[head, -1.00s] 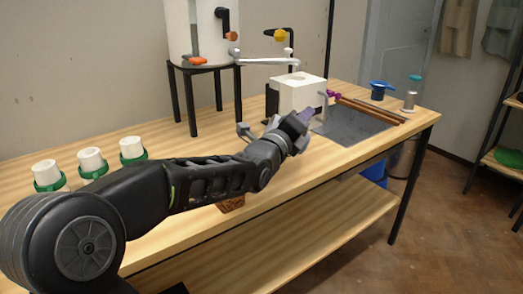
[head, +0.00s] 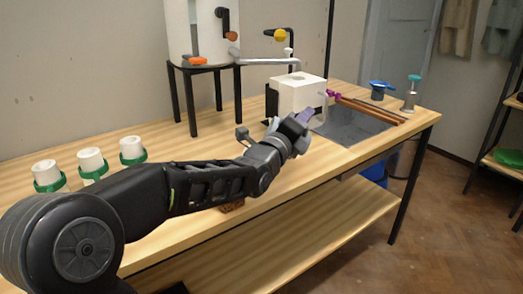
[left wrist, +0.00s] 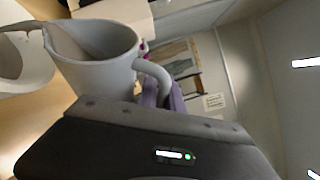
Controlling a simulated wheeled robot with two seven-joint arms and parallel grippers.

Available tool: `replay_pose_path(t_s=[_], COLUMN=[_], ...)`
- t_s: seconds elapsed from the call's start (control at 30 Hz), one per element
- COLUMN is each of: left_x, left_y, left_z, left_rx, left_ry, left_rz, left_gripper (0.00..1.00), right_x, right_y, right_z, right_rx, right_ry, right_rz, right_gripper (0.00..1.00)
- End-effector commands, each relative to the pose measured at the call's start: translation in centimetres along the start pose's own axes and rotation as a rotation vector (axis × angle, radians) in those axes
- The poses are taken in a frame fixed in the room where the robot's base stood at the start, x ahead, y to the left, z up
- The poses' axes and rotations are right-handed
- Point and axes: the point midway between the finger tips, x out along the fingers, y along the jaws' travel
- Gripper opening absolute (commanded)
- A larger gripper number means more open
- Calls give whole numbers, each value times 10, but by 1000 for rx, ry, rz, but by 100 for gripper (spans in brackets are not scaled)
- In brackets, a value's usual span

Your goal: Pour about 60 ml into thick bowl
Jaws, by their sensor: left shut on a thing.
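My left gripper (head: 303,118), with purple fingertips, is over the front of the bench near the white block in the head view. In the left wrist view, the purple fingers (left wrist: 172,98) are closed at the curved handle of a grey-white jug (left wrist: 95,68). The jug is seen from close by, with its wide mouth and a pale spout reaching left. A pale rounded vessel (left wrist: 38,78), perhaps the thick bowl, shows at the left edge, partly cut off, near the spout. I cannot tell whether liquid is flowing. My right gripper is not in view.
A white block with a round hole (head: 298,92) stands behind the gripper, beside a dark grey mat (head: 352,127) and brown rods (head: 370,108). White cups with green bands (head: 91,162) stand at the left. A tank on a black stand (head: 205,68) is behind.

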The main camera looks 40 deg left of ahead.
Motion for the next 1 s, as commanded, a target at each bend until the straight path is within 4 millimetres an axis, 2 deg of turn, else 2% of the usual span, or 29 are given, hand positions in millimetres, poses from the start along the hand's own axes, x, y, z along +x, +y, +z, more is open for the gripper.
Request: replay_pose_path(t_s=[1.0], left_x=[-2], left_y=[2], left_z=[4], left_rx=[-62], left_ry=[-24], left_rz=[-27], left_gripper=[0], right_x=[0], right_y=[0], right_z=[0], right_rx=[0], right_ry=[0], right_rz=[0], right_gripper=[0])
